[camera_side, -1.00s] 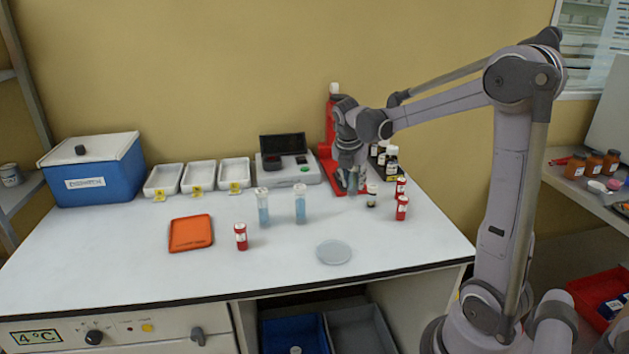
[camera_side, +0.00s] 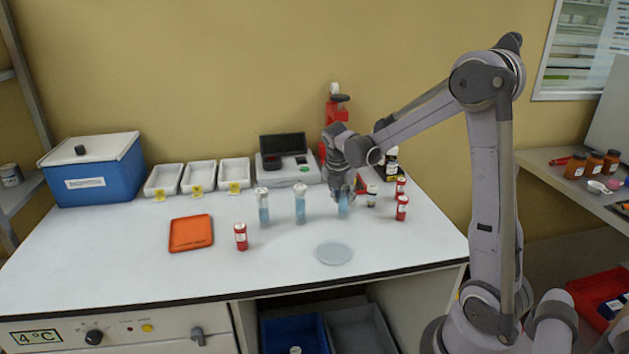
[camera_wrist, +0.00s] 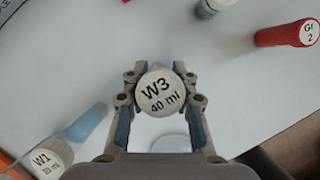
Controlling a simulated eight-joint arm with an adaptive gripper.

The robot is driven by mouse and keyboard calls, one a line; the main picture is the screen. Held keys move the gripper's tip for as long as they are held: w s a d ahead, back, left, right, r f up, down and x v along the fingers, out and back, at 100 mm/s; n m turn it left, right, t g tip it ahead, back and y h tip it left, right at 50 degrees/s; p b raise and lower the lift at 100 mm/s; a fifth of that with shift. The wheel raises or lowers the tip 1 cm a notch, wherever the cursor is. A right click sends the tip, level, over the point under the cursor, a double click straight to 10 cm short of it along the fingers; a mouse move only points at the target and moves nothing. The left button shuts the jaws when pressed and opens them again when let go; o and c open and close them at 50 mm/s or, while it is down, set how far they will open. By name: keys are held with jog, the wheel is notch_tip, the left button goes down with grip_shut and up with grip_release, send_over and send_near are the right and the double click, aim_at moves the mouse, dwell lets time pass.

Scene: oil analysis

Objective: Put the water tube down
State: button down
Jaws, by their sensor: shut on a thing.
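My gripper (camera_side: 345,192) points down over the right-middle of the white bench and is shut on a water tube with pale blue liquid (camera_side: 344,207). In the wrist view its round cap, labelled W3 40 ml (camera_wrist: 158,92), sits between the two fingers (camera_wrist: 160,100). The tube looks upright. Its bottom is at or very close to the bench top; I cannot tell whether it touches. Two similar blue water tubes (camera_side: 300,206) (camera_side: 263,208) stand to its left. One labelled W1 (camera_wrist: 48,160) shows in the wrist view.
Red tubes (camera_side: 402,208) and a small dark-and-white vial (camera_side: 371,196) stand close on the right. Another red tube (camera_side: 240,237) and an orange tray (camera_side: 191,233) are at left. A clear round dish (camera_side: 334,252) lies in front. White trays (camera_side: 199,178) and an instrument (camera_side: 289,170) stand behind.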

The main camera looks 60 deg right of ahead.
jog(key=c, duration=1)
grip_release()
jog(key=shift+c, duration=0.2)
jog(key=w+v, duration=0.1)
jog(key=v, duration=1)
jog(key=s+a+f+m+t+y, duration=0.1)
jog(key=s+a+m, duration=0.4)
jog(key=a+m, duration=0.5)
jog(key=s+a+f+m+t+y, duration=0.2)
jog(key=s+a+m+t, duration=0.3)
jog(key=a+m, duration=0.5)
jog(key=shift+a+f+y, duration=0.2)
jog(key=shift+a+y, duration=0.6)
jog(key=shift+a, duration=0.05)
jog(key=shift+s, duration=0.15)
